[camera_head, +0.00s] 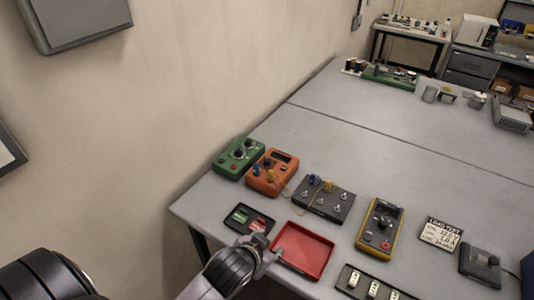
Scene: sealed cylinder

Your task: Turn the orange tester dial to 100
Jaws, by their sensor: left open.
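The orange tester (259,184) sits near the wall-side left end of the grey table, between a green device and a dark board. It has a dark display at its top and a dark dial (266,162) on its face. The dial's setting is too small to read. A blue and a yellow plug show at its lower part. My left gripper (266,254) is open, at the near table edge beside the red tray, well below the tester in the picture and apart from it. My right gripper is not in view.
The green device (238,156) stands close left of the tester. A dark board (322,198) with plugs and a yellow wire is right of it. A small black tray (249,219), a red tray (303,250) and a yellow meter (380,229) lie nearer. The table's middle is clear.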

